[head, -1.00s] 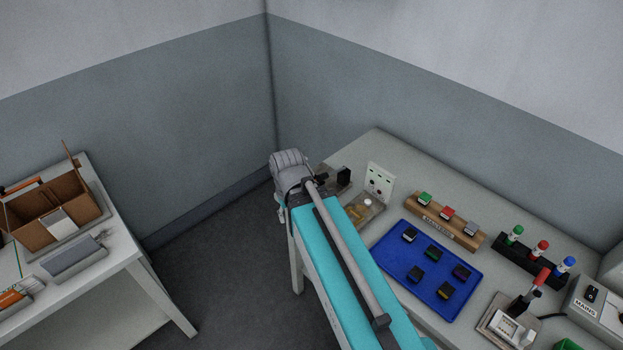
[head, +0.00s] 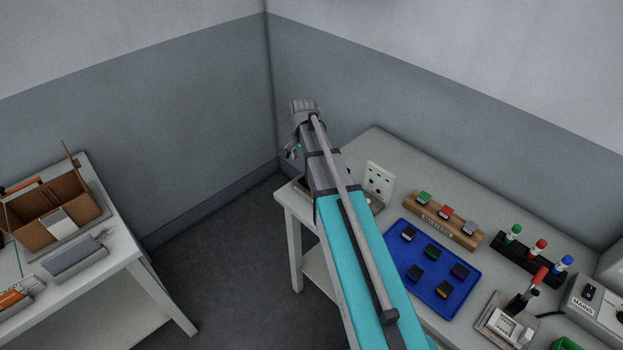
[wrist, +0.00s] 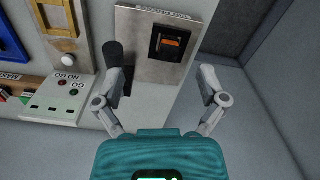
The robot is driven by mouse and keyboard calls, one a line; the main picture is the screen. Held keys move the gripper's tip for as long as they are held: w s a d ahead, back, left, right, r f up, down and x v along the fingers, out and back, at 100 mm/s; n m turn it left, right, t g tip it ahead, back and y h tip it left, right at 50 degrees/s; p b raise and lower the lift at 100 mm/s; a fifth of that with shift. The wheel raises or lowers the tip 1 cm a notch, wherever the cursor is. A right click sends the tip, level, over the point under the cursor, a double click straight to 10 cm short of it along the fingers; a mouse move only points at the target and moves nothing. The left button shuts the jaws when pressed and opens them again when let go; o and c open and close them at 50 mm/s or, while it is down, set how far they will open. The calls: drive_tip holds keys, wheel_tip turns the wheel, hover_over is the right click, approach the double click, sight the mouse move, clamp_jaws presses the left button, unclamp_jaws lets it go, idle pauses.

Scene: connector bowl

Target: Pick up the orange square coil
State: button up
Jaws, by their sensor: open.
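In the wrist view, a small black square part with an orange middle (wrist: 171,42) sits on a grey metal plate (wrist: 137,60) near the table's edge. It looks like the orange square coil. My gripper (wrist: 160,76) is open and empty, its two fingers spread wide apart. The part lies beyond the fingertips, between their lines and nearer the right one; the exact gap cannot be told. In the head view, my arm hides the part, and only a bit of my gripper (head: 291,152) shows past the arm, near the table's far left corner.
A black upright handle (wrist: 112,53) stands close to the left finger. A GO/NO GO panel (head: 379,182), a blue tray (head: 472,281) of small parts and a wooden rack (head: 467,234) are on the table (head: 378,140). Floor lies beyond the table edge.

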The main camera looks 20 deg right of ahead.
drive_tip(key=w+d+m, duration=0.3)
drive_tip(key=w+d, duration=0.1)
drive_tip(key=shift+w, duration=0.25)
wheel_tip(320, 180, down, 8)
drive_tip(key=b, duration=0.8)
drive_tip(key=shift+f+b, duration=0.25)
drive_tip(key=shift+b, duration=0.05)
drive_tip(key=shift+f, duration=0.1)
idle(0.4)
drive_tip(key=shift+w+d+f+b, duration=0.1)
drive_tip(key=shift+w+f+b, duration=0.05)
drive_tip(key=shift+f+b, duration=2.4)
drive_tip(key=shift+r, duration=0.1)
clamp_jaws()
